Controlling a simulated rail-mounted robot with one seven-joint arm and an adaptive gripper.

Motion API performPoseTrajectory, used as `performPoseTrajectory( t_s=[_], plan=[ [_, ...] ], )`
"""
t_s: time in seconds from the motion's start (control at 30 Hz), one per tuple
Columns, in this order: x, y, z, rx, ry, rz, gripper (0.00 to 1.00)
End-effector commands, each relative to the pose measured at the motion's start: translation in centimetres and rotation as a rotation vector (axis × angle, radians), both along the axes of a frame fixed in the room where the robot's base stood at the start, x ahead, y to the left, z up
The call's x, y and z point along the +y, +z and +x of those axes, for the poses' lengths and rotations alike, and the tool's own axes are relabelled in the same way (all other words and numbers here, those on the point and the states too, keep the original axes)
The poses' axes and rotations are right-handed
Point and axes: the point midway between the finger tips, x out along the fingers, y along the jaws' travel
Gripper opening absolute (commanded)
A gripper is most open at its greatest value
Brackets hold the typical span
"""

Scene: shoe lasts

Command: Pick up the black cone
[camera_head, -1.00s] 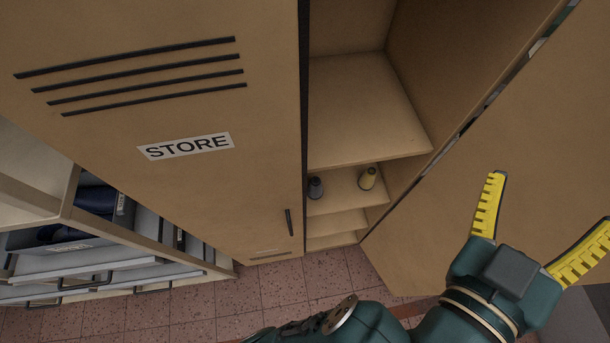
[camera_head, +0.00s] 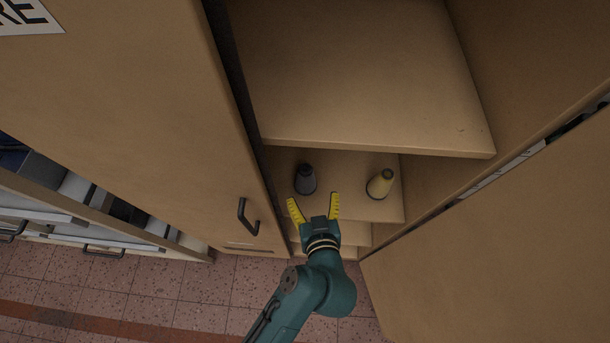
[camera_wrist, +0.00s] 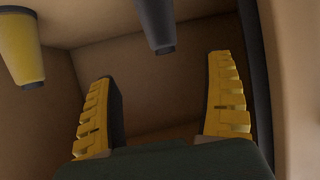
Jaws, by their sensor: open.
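The black cone (camera_head: 305,180) is dark grey-black and stands upright on a cabinet shelf (camera_head: 345,205), at the left of that shelf. In the wrist view the black cone (camera_wrist: 157,24) shows at the top, beyond and between the fingers, and its upper part is cut off by the frame edge. My gripper (camera_head: 314,205) is open and empty, with its yellow fingers just in front of the black cone. The gripper (camera_wrist: 160,100) also shows open in the wrist view, and the cone is not between the pads.
A yellow cone (camera_head: 380,184) stands to the right on the same shelf, and also shows in the wrist view (camera_wrist: 22,48). A wider shelf (camera_head: 360,80) hangs above. The STORE door (camera_head: 130,100) bounds the left side and an open door (camera_head: 510,220) the right.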

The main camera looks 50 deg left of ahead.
Motion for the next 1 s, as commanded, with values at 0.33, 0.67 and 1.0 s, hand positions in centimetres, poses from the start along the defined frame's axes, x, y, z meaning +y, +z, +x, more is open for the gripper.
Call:
performPoseTrajectory(
  t_s=[0.33, 0.67, 1.0],
  plan=[
    [5.1, -3.1, 3.5, -0.001, 0.000, -0.001, 0.85],
    [8.6, -5.8, 5.5, -0.001, 0.000, -0.001, 0.85],
    [9.0, -6.0, 5.8, 0.000, -0.001, 0.000, 0.75]
  ],
)
